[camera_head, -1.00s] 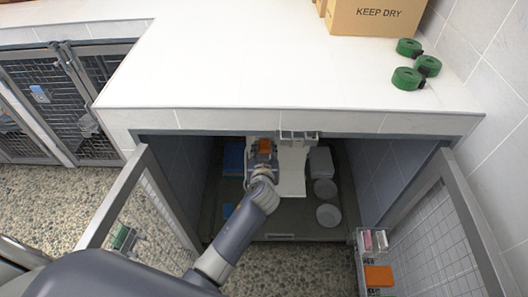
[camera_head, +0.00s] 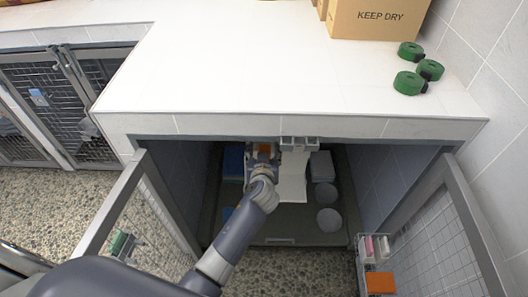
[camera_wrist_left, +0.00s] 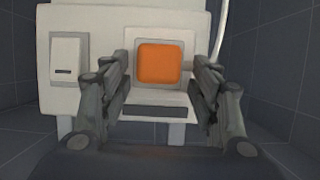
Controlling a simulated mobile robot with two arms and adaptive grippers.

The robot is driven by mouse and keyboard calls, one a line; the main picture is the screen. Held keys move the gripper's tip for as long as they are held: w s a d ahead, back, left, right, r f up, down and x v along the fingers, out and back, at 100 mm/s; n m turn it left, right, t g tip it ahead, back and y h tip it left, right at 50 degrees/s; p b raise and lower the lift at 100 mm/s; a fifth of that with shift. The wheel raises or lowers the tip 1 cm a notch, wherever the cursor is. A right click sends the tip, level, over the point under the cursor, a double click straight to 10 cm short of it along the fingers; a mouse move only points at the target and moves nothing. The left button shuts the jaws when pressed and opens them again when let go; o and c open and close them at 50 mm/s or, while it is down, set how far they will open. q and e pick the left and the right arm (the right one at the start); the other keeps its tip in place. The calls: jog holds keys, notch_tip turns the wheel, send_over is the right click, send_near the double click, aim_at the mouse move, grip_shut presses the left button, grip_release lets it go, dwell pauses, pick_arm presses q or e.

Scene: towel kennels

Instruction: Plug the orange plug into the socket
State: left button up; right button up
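An orange square plug (camera_wrist_left: 159,63) faces me in the left wrist view, set within a square pale frame, the apparent socket (camera_wrist_left: 131,75), on a white unit. Whether it is fully seated I cannot tell. In the head view the plug is a small orange patch (camera_head: 264,148) inside the open compartment. My left gripper (camera_wrist_left: 163,68) is open, its two dark fingers on either side of the plug with visible gaps. In the head view the left gripper (camera_head: 262,158) reaches into the compartment at the unit. My right gripper is not in view.
The white counter (camera_head: 250,70) overhangs the compartment, with open mesh doors on both sides. A rack on the right door holds an orange item (camera_head: 380,282). Green rolls (camera_head: 409,83) and a cardboard box (camera_head: 375,18) sit on top.

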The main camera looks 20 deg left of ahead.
pick_arm(q)
jog(key=shift+s+d, duration=0.2)
jog(key=shift+s, duration=0.05)
jog(key=shift+s+d, duration=0.1)
jog(key=shift+s, duration=0.2)
jog(key=v, duration=0.7)
jog(key=s+f+m+g+h, duration=0.1)
jog(key=s+f+m+g, duration=0.1)
jog(key=s+f, duration=0.6)
jog(key=s+d+f+m+g+h, duration=0.1)
jog(key=s+f+g, duration=0.15)
jog(key=f, duration=1.05)
jog(key=s+f+m+g+h, duration=0.2)
jog(key=s+f, duration=0.4)
jog(key=f, duration=0.4)
jog(key=s+a+f+g, duration=0.1)
jog(key=s+a+f, duration=0.2)
jog(key=s, duration=0.7)
jog(key=s+a+f+g, duration=0.2)
jog(key=s+f, duration=0.5)
jog(key=s, duration=0.3)
jog(key=s+a+f+g, duration=0.2)
jog(key=s+f, duration=0.3)
jog(key=s, duration=0.5)
jog(key=shift+s+a+f+m, duration=0.2)
jog(key=shift+a+f+m, duration=0.1)
jog(key=shift+a, duration=0.5)
jog(key=shift+r+g, duration=0.1)
jog(key=shift+g, duration=0.15)
